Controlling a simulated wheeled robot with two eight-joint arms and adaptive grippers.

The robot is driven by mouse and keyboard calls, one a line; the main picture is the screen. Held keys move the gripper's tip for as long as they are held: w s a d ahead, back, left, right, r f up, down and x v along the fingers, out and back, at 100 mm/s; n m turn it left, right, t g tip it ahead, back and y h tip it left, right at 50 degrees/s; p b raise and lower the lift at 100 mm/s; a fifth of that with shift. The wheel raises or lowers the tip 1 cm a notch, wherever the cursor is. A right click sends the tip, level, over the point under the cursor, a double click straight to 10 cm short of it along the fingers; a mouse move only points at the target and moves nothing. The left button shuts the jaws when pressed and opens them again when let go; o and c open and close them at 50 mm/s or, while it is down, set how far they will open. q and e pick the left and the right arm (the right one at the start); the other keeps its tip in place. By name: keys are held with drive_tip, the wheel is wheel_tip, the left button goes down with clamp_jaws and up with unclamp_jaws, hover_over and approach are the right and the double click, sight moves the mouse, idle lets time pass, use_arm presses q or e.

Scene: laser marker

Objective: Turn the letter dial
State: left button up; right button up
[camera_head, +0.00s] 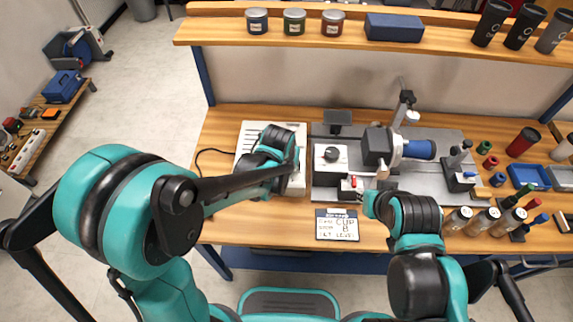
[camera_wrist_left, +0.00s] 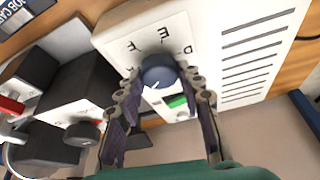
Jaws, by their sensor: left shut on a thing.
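The letter dial (camera_wrist_left: 158,72) is a round dark blue knob with a white pointer line, on the face of a white slotted box (camera_wrist_left: 245,55). Letters, apparently D, E and F, are printed around it. My left gripper (camera_wrist_left: 161,84) has its fingertips on both sides of the dial, closed on it. In the head view, the box (camera_head: 246,133) stands on the wooden bench, and my left wrist covers the dial. A green button (camera_wrist_left: 178,101) sits beside the dial. My right gripper is by the front of the marking machine (camera_head: 377,146); its fingers are not clear.
A second box with a black knob (camera_head: 331,154) stands just right of the white box. A job card (camera_head: 337,224) lies at the bench's front edge. Bottles (camera_head: 484,220) and blue trays (camera_head: 524,174) fill the right side. A shelf (camera_head: 220,31) with cans spans the back.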

use_arm(q)
drive_tip(key=n+y, duration=0.1)
drive_tip(key=n, duration=0.3)
drive_tip(key=shift+d+n+y, duration=0.1)
drive_tip(key=shift+n+y, duration=0.2)
drive_tip(key=shift+y, duration=0.1)
idle(0.4)
drive_tip(key=o, duration=1.2)
drive_tip(key=shift+c, duration=0.2)
drive_tip(key=shift+r, duration=0.1)
drive_tip(key=v, duration=1.1)
drive_tip(key=shift+r, duration=0.35)
drive_tip(key=shift+d, duration=0.15)
